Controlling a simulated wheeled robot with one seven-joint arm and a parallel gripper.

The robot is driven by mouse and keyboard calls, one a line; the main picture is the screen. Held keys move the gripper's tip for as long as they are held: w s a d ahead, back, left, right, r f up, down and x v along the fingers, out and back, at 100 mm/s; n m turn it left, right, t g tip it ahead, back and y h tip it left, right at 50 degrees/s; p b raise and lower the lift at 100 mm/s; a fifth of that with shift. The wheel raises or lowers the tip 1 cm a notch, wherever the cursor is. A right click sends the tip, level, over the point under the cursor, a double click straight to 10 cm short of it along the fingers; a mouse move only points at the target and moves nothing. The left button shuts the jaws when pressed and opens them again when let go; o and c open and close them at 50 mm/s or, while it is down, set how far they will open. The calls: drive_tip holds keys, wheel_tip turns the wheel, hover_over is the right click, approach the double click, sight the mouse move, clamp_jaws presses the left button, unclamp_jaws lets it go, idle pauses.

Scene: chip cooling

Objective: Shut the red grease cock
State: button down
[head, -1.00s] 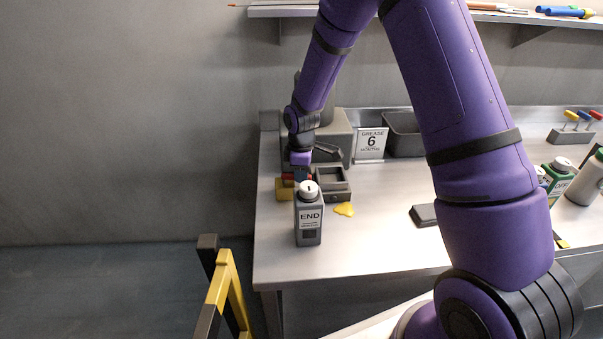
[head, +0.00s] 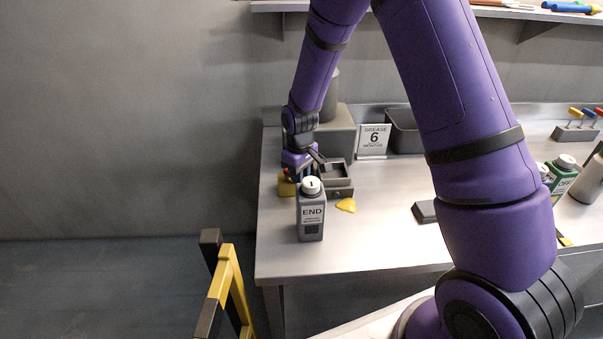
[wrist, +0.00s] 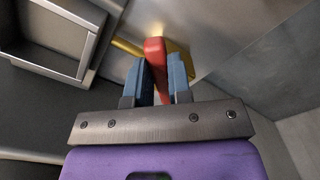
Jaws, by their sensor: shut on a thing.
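The red grease cock's lever (wrist: 154,48) stands between the blue fingers of my gripper (wrist: 160,72) in the wrist view. The gripper is shut on it. The lever sits over a yellow brass body (wrist: 178,58), partly hidden by the fingers and lever. In the head view my gripper (head: 294,174) is at the left of the bench, beside the grey machine. The brass body (head: 285,187) shows just below it. The lever is mostly hidden there, and I cannot tell its exact angle to the body.
A grey bottle marked END (head: 312,217) stands close in front of my gripper. An open grey tray (head: 338,190) is just to the right, with a yellow spill (head: 346,205) before it. A grease sign (head: 373,141) stands behind. A yellow-black barrier (head: 224,285) is in front.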

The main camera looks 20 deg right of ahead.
drive_tip(key=shift+a+m, duration=0.1)
drive_tip(key=shift+m, duration=0.2)
drive_tip(key=c, duration=1)
unclamp_jaws()
drive_tip(key=shift+c, duration=0.2)
wheel_tip(320, 180, up, 11)
